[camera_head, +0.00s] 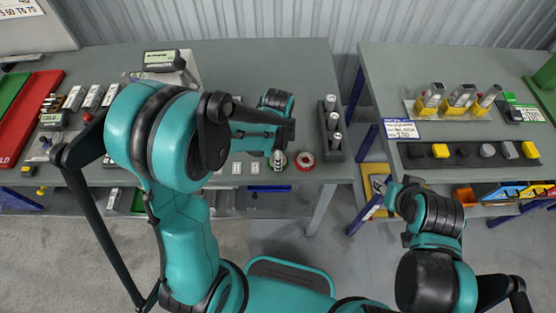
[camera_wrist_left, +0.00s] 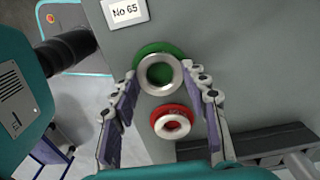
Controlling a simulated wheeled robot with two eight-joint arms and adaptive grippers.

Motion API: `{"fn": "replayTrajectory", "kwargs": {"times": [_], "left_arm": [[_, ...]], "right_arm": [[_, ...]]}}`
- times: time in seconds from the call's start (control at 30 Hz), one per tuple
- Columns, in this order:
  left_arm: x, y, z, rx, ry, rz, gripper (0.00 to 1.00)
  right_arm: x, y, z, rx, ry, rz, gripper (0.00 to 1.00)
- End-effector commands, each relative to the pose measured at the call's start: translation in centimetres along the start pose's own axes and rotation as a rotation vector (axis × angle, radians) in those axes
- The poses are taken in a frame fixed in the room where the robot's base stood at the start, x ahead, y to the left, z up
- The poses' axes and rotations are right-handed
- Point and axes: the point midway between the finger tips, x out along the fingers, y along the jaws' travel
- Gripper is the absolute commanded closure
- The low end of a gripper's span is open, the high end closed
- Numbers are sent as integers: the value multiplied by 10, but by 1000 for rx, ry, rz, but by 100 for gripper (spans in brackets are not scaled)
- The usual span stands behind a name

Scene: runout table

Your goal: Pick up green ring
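The green ring (camera_wrist_left: 150,49) shows in the left wrist view as a green disc with a raised steel collar around a hole. It lies on the grey table top. A smaller red ring (camera_wrist_left: 172,122) with a steel centre lies beside it, and the red ring also shows in the head view (camera_head: 305,160). My left gripper (camera_wrist_left: 161,76) is open, with its two fingers on either side of the green ring. I cannot tell whether they touch it. In the head view my left gripper partly hides the green ring. My right gripper (camera_head: 392,192) is near the right table, its fingers unclear.
A dark block with several metal cylinders (camera_head: 332,125) stands right of the rings. A "No 65" label (camera_wrist_left: 125,11) lies near the green ring. A gap separates the left table (camera_head: 300,65) from the right table (camera_head: 385,65). A red tray (camera_head: 30,115) lies at far left.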

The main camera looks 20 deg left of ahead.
Motion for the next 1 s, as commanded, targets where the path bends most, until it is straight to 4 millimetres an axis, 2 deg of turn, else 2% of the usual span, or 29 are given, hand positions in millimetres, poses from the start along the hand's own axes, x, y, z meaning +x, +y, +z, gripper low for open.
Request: {"fn": "replayTrajectory", "kwargs": {"times": [0.03,0.07,0.47,0.63,0.73,1.0], "left_arm": [[0,0,0,0,0,0,80],[0,0,0,0,0,0,88],[-5,0,0,0,0,0,88],[-24,0,0,0,0,0,88],[-45,0,0,0,0,0,88],[-80,34,-53,7,0,0,88]], "right_arm": [[0,0,0,0,0,0,60],[0,0,0,0,0,0,60],[-2,0,-1,0,0,0,60],[-8,0,-6,0,0,0,60],[-14,0,-10,0,0,0,60],[-24,0,-18,0,0,0,60]]}}
